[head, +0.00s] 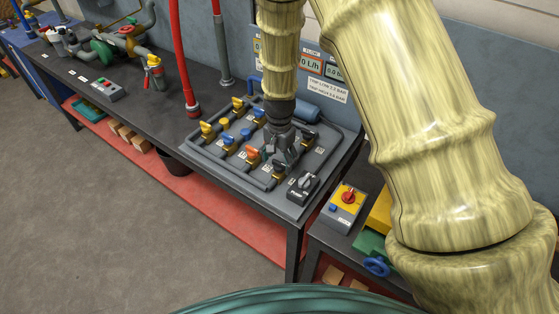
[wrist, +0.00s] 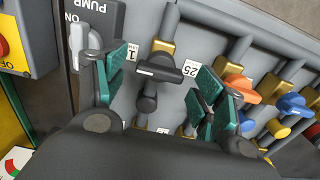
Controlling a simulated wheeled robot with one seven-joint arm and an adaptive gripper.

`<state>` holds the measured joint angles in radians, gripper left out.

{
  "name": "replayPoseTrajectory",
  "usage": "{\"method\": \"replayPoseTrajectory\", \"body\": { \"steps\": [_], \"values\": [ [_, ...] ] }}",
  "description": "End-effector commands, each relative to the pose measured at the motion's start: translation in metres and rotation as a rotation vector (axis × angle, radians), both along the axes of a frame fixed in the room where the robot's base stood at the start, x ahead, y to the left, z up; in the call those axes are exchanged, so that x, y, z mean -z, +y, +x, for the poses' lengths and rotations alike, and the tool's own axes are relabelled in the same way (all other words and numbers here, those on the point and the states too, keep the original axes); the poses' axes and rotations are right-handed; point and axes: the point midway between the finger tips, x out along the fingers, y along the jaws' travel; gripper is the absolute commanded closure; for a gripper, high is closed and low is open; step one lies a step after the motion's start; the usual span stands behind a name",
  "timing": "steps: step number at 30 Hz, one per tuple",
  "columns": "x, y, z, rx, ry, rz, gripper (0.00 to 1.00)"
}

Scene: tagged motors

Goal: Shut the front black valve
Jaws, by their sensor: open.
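In the wrist view, a black valve handle (wrist: 160,68) sits on a brass body on a grey pipe, next to a tag reading 1. Its bar looks to lie across the pipe.
An orange valve (head: 252,153) and several blue and yellow valves stand close on the left. The pump switch (head: 303,186) is close on the right. A yellow box with a red knob (head: 348,197) stands further right.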

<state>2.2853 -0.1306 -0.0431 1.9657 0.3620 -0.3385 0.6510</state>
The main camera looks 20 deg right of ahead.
Motion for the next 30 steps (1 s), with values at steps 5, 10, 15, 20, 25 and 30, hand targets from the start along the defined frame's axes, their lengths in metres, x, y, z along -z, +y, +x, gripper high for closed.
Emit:
{"method": "replayPoseTrajectory", "body": {
  "steps": [5,10,15,20,25,30],
  "values": [
    [-0.028,0.000,0.001,0.000,-0.004,-0.001,0.30],
    [-0.056,0.000,0.001,0.000,-0.003,-0.001,0.30],
    [-0.082,-0.001,0.001,0.001,-0.004,-0.001,0.30],
    [-0.100,-0.001,0.001,0.000,-0.003,0.000,0.30],
    [-0.109,-0.001,0.001,0.001,-0.001,0.000,0.30],
    [-0.111,-0.001,0.001,0.001,-0.001,0.001,0.30]
  ]
}}
